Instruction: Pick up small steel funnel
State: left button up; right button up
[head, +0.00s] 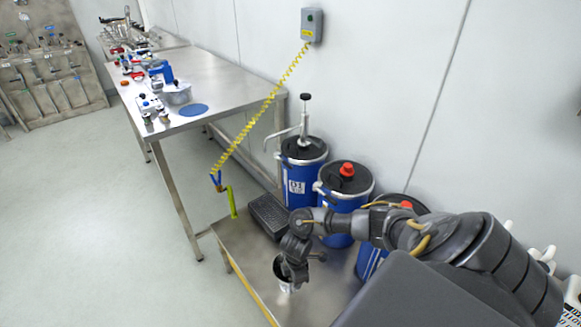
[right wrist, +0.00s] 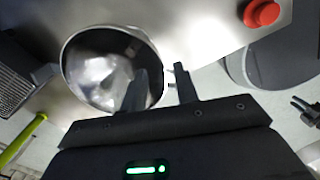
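The small steel funnel (head: 286,287) is on or just above the low steel bench at the bottom of the head view, partly hidden by my right gripper (head: 292,270). In the right wrist view the funnel (right wrist: 100,66) shows as a wide, shiny round mouth. My right gripper (right wrist: 164,84) has its fingers apart there. One finger overlaps the inside of the mouth and the other is outside, with the rim between them. I cannot tell whether either finger touches the rim. My left gripper is not in view.
The low bench (head: 235,252) holds a dark drip grate (head: 268,216). Blue drums (head: 303,172) with black lids stand behind it, one with a pump. A yellow coiled hose (head: 262,112) hangs from a wall box. A long steel table (head: 215,87) stands at the back left.

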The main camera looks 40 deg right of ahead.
jog(key=shift+f, duration=0.3)
jog(key=shift+c, duration=0.2)
grip_shut()
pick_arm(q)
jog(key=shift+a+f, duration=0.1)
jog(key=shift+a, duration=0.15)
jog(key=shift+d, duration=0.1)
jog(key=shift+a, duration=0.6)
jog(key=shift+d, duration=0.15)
